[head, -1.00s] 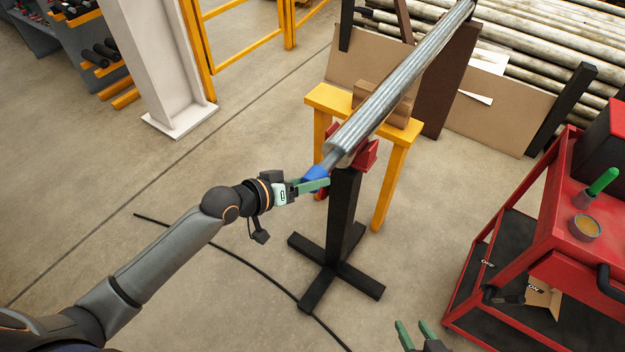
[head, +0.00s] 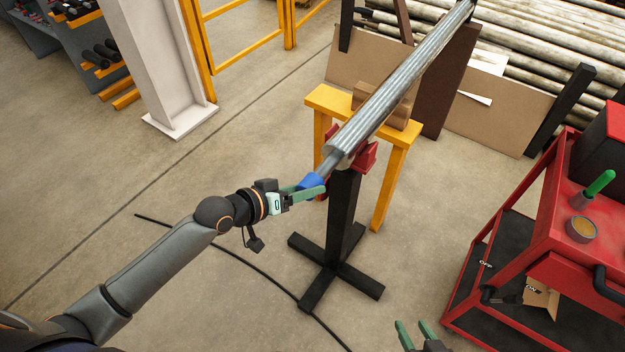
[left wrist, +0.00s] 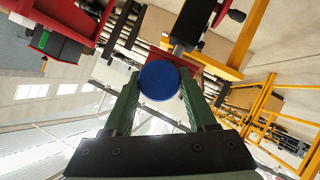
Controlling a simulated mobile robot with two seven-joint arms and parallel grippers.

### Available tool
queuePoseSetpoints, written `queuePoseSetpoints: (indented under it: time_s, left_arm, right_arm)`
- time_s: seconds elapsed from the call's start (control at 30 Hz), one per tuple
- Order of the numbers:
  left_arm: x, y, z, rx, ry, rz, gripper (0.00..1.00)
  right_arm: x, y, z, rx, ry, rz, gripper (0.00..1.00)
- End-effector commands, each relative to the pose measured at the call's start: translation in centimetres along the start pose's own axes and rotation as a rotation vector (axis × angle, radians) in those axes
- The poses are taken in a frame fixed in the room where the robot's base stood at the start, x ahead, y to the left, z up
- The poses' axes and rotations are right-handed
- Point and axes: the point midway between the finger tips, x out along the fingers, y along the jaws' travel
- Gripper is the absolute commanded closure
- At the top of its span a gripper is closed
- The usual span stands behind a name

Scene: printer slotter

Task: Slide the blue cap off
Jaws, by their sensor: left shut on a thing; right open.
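The blue cap (head: 310,182) is at the near end of a long grey metal bar (head: 395,92). A thinner grey rod section shows between the cap and the thick bar, so the cap looks still in line with it. My left gripper (head: 308,190) is shut on the blue cap. In the left wrist view the cap's round blue face (left wrist: 159,80) sits between the two green fingers. The contact between cap and rod is hidden there. My right gripper (head: 416,330) is open and empty at the bottom edge of the head view.
The bar rests on a black stand (head: 341,225) with a red top and on a yellow trestle (head: 398,150). A red cart (head: 535,255) with a green-handled tool (head: 600,183) stands at right. A black cable lies on the floor.

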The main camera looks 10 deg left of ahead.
Motion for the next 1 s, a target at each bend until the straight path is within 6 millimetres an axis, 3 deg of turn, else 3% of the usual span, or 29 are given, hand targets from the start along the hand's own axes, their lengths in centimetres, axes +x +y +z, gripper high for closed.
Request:
queuePoseSetpoints:
  time_s: [1.0]
  left_arm:
    - [-4.5,0.0,2.5,0.0,-0.001,-0.001,1.0]
  right_arm:
    - [-1.8,-0.2,-2.1,0.001,0.002,0.0,0.5]
